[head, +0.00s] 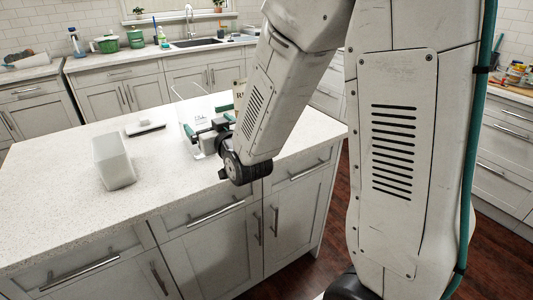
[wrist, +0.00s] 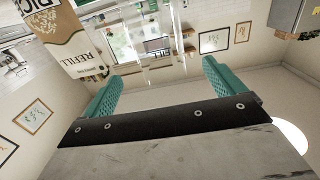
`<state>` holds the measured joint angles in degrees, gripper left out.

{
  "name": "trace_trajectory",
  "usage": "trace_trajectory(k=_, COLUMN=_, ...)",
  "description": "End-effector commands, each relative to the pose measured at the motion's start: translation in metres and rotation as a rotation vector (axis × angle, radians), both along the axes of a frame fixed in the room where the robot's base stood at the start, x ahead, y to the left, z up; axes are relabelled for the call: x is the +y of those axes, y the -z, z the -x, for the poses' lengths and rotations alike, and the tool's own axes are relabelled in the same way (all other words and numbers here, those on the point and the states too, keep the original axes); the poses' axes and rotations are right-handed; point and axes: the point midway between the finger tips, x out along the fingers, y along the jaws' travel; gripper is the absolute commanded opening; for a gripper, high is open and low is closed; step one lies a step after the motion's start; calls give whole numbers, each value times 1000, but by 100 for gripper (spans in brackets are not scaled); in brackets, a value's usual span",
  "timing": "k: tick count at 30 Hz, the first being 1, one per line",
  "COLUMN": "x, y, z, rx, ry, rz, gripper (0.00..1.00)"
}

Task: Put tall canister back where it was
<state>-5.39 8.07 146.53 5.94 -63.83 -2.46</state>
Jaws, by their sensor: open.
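A clear, see-through container, which looks like the tall canister (head: 205,148), stands upright on the island counter by my gripper (head: 208,126). Its thin outline rises above the gripper. In the wrist view clear walls, probably of this canister (wrist: 163,66), show beyond and between the teal fingers of my gripper (wrist: 160,71). The fingers are open and spread apart. Whether they touch the canister I cannot tell. My arm hides part of this area in the head view.
A carton marked "REFILL" (wrist: 85,42) stands close behind; its edge shows in the head view (head: 238,92). A frosted white box (head: 114,162) and a flat dark-and-white piece (head: 145,129) are left on the counter (head: 60,215). The counter's front left is clear.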

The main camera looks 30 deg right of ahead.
Motion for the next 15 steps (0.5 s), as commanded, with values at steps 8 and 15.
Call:
trace_trajectory(k=8, x=-4, y=-7, z=28, rx=304, ry=-20, rz=-13, gripper=94)
trace_trajectory(k=15, x=-11, y=-9, z=110, rx=715, ry=-35, rz=-12, gripper=94)
